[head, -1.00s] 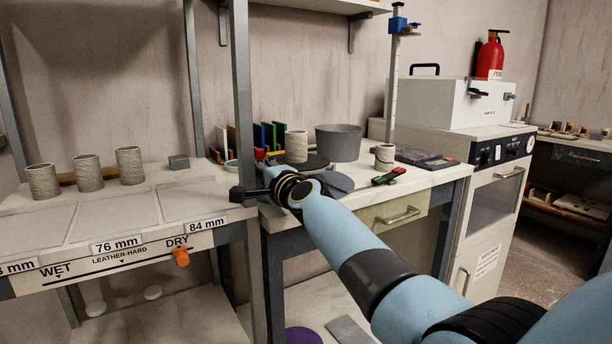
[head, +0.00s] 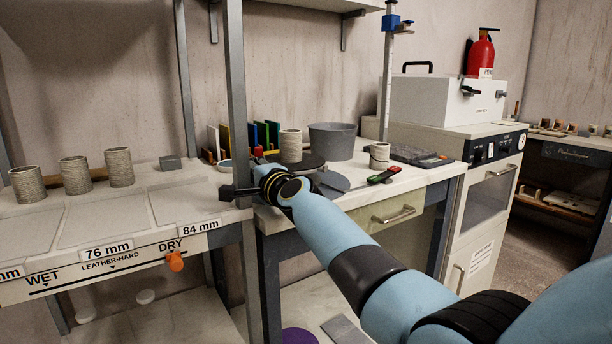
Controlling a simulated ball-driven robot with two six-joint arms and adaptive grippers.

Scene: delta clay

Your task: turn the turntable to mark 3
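A dark round disc, which looks like the turntable (head: 311,164), lies on the middle bench, with a pale ribbed clay cylinder (head: 291,146) standing upright on it. My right arm comes in from the lower right and partly covers the front of this area. I cannot make out mark 3 or any other mark. My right gripper (head: 228,192) is dark and small, in front of the shelf post and left of the turntable. Whether its fingers are open or shut is unclear. My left gripper is not in view.
A grey tub (head: 333,141) stands behind the turntable, and a smaller clay cup (head: 379,156) to its right. A grey shelf post (head: 237,90) rises beside my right gripper. Several clay cylinders stand on the left rack (head: 103,222). A white box (head: 445,100) stands at right.

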